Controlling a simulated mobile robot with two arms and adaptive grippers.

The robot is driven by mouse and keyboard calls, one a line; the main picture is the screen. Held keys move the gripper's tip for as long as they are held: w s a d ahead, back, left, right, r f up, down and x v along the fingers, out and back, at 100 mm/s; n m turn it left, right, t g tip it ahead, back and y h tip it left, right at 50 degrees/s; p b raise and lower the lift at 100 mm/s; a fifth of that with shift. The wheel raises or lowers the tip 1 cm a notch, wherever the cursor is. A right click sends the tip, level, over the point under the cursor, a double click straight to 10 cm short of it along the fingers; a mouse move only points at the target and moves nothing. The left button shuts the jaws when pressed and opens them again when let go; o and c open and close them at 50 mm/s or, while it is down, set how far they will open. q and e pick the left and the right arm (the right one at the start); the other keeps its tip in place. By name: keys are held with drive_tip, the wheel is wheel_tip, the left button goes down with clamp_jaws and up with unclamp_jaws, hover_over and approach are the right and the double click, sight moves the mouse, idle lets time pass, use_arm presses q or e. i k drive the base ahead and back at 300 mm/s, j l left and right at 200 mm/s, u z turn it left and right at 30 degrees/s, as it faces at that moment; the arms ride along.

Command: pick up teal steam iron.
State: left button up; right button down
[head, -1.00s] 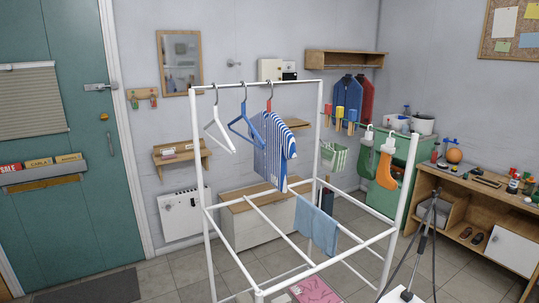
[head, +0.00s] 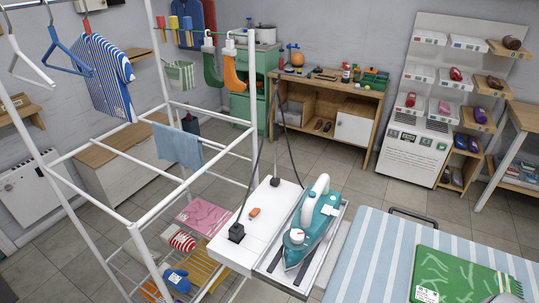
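The teal steam iron (head: 314,232) has a white handle and a white dial. It rests on a metal tray (head: 278,272) at the end of a white board (head: 262,214), in the lower middle of the head view. A cord on a thin upright stand (head: 276,140) rises behind it. Neither of my grippers is in view, and nothing is seen touching the iron.
A blue striped ironing surface (head: 372,262) with a green folded cloth (head: 455,277) lies right of the iron. A white drying rack (head: 132,222) stands left. A wooden workbench (head: 335,95) and a shoe display (head: 420,120) stand behind. Tiled floor between is open.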

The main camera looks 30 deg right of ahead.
sight(308, 218)
drive_tip(key=z, duration=1.2)
